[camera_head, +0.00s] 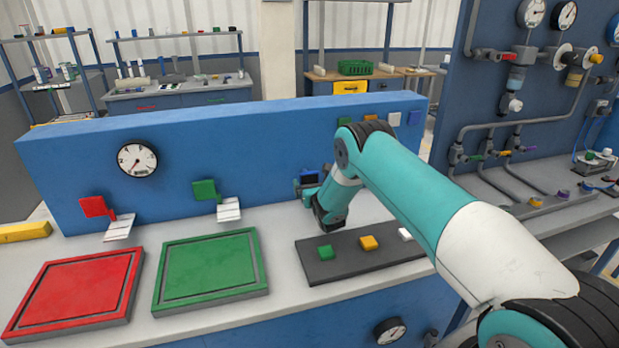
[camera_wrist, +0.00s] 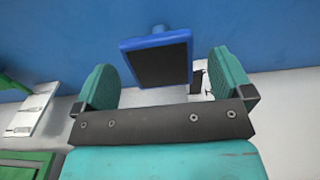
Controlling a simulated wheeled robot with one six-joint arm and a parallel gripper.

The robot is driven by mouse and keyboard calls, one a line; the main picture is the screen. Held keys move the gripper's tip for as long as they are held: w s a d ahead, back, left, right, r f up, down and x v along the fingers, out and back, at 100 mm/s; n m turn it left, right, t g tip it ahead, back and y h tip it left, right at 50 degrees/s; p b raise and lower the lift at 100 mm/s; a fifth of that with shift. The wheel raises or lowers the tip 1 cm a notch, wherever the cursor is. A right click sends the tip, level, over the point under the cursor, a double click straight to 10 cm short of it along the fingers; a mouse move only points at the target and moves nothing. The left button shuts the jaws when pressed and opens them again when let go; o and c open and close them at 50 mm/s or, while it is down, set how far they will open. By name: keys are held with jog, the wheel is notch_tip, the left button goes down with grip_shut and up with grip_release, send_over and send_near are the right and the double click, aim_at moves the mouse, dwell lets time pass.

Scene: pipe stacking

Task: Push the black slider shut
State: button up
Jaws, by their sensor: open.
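A block with a blue frame and a black front face (camera_wrist: 160,62) stands out from the blue wall on a short stem. It is the only black-faced piece on the wall that I can make out, and it also shows in the head view (camera_head: 309,177), partly covered by my arm. My gripper (camera_head: 310,191) is open and faces the wall. In the wrist view, its two teal fingers stand left and right of the block, with nothing clearly gripped. I cannot tell whether either finger touches the block.
A red block (camera_head: 95,207) and a green block (camera_head: 205,190) are on the wall to the left, beside white labels. A red tray (camera_head: 75,291) and a green tray (camera_head: 210,270) lie on the bench. A dark board (camera_head: 340,270) with small coloured blocks lies below my gripper.

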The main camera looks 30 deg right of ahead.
jog(key=shift+x, duration=1)
jog(key=shift+f, duration=0.1)
